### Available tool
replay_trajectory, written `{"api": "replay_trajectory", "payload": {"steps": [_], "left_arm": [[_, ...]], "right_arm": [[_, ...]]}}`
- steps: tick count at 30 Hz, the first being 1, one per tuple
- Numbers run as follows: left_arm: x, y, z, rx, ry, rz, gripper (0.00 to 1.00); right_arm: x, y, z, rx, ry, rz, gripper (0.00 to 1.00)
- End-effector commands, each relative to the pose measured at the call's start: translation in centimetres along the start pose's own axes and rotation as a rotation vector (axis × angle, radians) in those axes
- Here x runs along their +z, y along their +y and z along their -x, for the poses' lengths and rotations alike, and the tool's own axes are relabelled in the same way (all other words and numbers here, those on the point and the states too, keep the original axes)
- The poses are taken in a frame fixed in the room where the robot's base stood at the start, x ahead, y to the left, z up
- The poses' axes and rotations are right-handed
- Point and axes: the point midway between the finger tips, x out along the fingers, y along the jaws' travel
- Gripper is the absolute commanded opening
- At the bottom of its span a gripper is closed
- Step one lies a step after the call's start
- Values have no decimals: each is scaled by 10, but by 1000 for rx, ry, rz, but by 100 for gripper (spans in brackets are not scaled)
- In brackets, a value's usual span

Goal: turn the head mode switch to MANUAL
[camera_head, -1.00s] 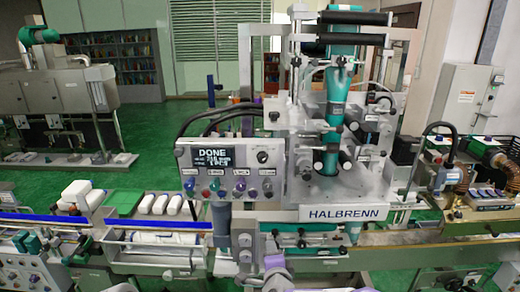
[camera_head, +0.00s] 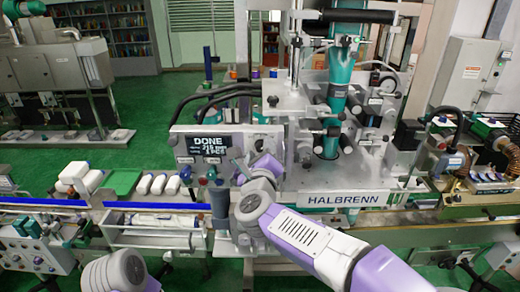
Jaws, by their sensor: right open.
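The control panel (camera_head: 175,146) carries a lit display (camera_head: 208,145) reading DONE. A dark rotary knob (camera_head: 262,146) sits at its upper right, partly crowded by my right arm. Its label is too small to read, so I cannot tell for sure that it is the head mode switch or which way it is set. My right gripper (camera_head: 238,168) is open in front of the panel, right of the display and below left of the knob. I see no contact with the knob. My left gripper is out of view.
The labelling machine (camera_head: 340,198) marked HALBRENN stands right of the panel. Black cables (camera_head: 215,95) arch above the panel. A conveyor (camera_head: 150,205) with white bottles (camera_head: 158,184) runs at the left. A small button box (camera_head: 35,255) stands at lower left.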

Motion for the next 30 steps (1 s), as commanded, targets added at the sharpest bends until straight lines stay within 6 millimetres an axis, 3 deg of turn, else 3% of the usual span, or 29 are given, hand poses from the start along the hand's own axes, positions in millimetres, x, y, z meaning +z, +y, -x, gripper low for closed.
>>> {"api": "replay_trajectory", "payload": {"steps": [9, 20, 30], "left_arm": [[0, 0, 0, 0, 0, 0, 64], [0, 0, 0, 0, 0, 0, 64], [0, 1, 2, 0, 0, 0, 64]], "right_arm": [[0, 0, -4, 1, 0, 1, 53], [0, 0, -3, 1, 0, 1, 0], [0, 0, -4, 1, 0, 56, 0]]}}
